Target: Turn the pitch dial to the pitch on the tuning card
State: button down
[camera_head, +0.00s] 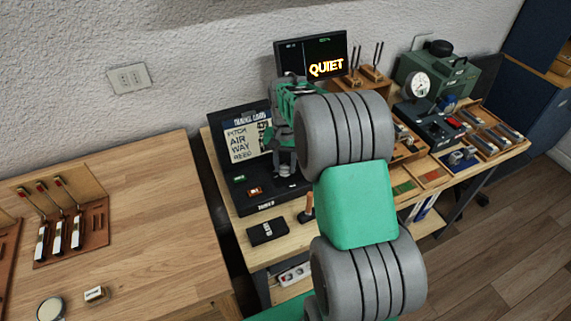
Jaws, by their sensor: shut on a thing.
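The tuning card (240,141) is a pale sheet on the upright back of a black unit. I can read PITCH, AIR, WAY and REED, but its right side is behind my arm and the values are hidden or too small to read. My gripper (285,172) points down at the right part of the unit's black panel (262,203). It is shut on what seems to be the pitch dial, which is mostly hidden by the fingers. The dial's setting cannot be read.
A screen (313,56) behind my arm reads QUIET. A black labelled box (267,230) lies in front of the unit. A green machine with a gauge (419,85) and trays stand to the right.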

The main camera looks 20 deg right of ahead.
aim_at(285, 166)
dwell(0.4)
jog(key=n, duration=0.4)
jog(key=shift+b, duration=0.4)
jog(key=shift+n, duration=1.9)
jog(key=shift+r, duration=0.1)
jog(key=c, duration=1)
grip_release()
notch_tip(285, 166, up, 8)
jog(key=shift+f+b, duration=0.15)
jog(key=shift+b, duration=0.55)
